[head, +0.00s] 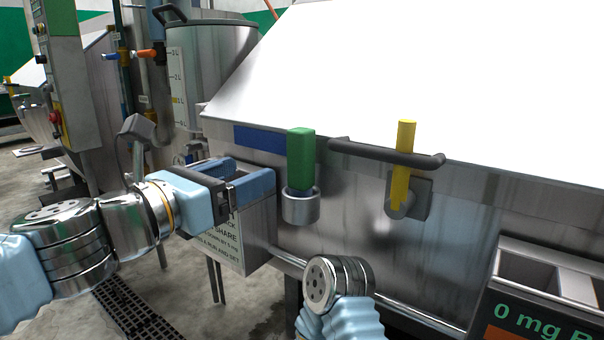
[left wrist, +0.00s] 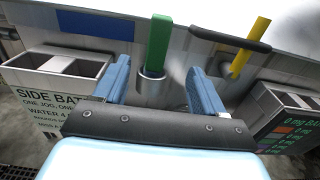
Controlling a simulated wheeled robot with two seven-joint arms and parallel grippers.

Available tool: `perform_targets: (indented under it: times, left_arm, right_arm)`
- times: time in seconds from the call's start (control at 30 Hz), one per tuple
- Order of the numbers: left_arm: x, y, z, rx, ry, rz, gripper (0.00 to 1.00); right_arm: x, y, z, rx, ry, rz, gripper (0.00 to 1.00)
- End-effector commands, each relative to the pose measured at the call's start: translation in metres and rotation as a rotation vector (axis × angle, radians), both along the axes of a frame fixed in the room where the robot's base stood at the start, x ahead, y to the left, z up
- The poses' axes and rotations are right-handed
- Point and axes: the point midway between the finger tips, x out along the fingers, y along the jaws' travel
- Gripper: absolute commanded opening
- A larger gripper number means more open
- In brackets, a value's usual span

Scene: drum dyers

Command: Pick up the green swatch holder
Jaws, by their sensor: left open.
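The green swatch holder (head: 300,158) is an upright green bar standing in a round metal cup (head: 301,207) on the front of the steel machine. My left gripper (head: 272,176) is open and empty, just to the left of the holder in the head view. In the left wrist view the green swatch holder (left wrist: 158,44) stands beyond the fingertips, in line with the gap between the blue fingers of my left gripper (left wrist: 160,75). The fingers look apart from it. The holder's lower end is hidden in the cup. My right gripper is not seen; only part of that arm shows.
A dark bar handle (head: 385,153) and a yellow bar (head: 402,165) are on the machine right of the holder. A lettered side box (head: 228,235) hangs below my left gripper. Another lettered box (head: 540,310) stands at lower right. A large pot (head: 208,70) stands behind.

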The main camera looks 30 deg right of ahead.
Motion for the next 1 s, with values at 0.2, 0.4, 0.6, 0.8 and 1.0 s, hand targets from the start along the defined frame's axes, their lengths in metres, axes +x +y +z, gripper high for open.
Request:
perform_targets:
  times: [0.2, 0.4, 0.6, 0.8, 1.0]
  left_arm:
    - [0.017, -0.044, -0.001, 0.002, 0.003, -0.002, 0.7]
    - [0.028, -0.069, -0.001, 0.002, 0.002, 0.001, 0.7]
    - [0.037, -0.089, -0.001, 0.005, 0.0, 0.001, 0.7]
    - [0.048, -0.116, -0.001, 0.004, -0.001, 0.001, 0.7]
    - [0.05, -0.121, -0.002, 0.003, 0.0, 0.002, 0.7]
  right_arm:
    - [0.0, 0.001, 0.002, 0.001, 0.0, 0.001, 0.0]
    - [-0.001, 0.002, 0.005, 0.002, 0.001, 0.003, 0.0]
    - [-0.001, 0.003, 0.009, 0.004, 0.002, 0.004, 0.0]
    - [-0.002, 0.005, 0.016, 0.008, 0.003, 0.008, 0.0]
    - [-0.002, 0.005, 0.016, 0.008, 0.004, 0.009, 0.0]
